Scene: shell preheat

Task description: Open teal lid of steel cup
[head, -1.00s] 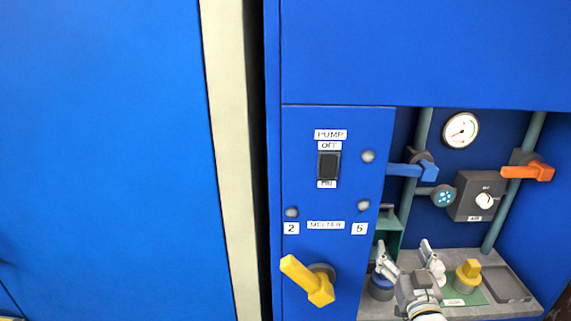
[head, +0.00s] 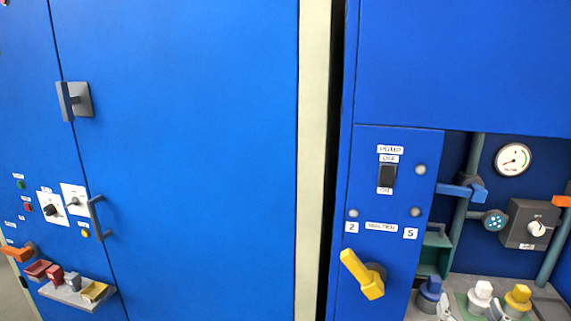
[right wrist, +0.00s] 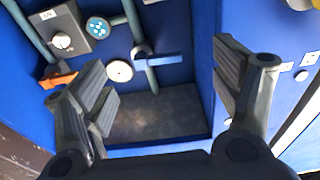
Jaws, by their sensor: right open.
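No steel cup with a teal lid can be made out for certain in either view. In the head view, several capped pieces stand on the counter of the right recess: a blue-capped one (head: 430,291), a white-capped one (head: 482,293) and a yellow-capped one (head: 518,297). A small grey cup (head: 73,281) sits on the shelf at the far left. My right gripper (head: 472,311) is at the bottom edge, only its fingertips showing, near the capped pieces. In the right wrist view its fingers (right wrist: 165,90) are wide apart with nothing between them. My left gripper is not in view.
The blue panel has a yellow handle (head: 362,274) and a black pump switch (head: 387,176). The recess holds pipes, a gauge (head: 513,159), a blue lever (head: 462,189) and a teal box (head: 434,250). At the left, a shelf (head: 70,298) carries red and yellow containers below a cabinet handle (head: 98,218).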

